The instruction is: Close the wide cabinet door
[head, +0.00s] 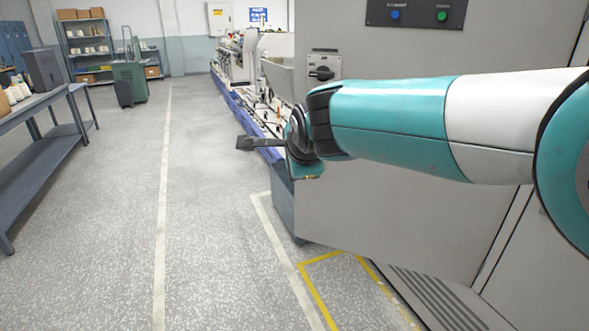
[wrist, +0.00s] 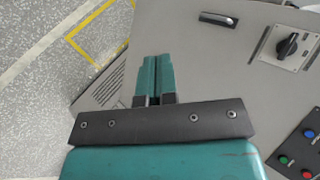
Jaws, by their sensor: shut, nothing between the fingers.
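The wide cabinet door (head: 405,215) is a large plain grey panel at the right of the head view. It stands ajar, its lower edge slanting out over the yellow floor line. It also fills much of the wrist view (wrist: 215,70), with a dark handle (wrist: 218,18) and a rotary switch (wrist: 287,45). My gripper (wrist: 152,62) is shut and empty, its teal fingertips in front of the grey panel; I cannot tell whether they touch it.
Red, green and blue buttons (wrist: 308,133) are at the right of the wrist view. A louvred base panel (head: 430,300) shows below the door. A long machine (head: 250,95) runs behind. A workbench (head: 45,140) and a green cart (head: 130,82) stand left. The floor between is clear.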

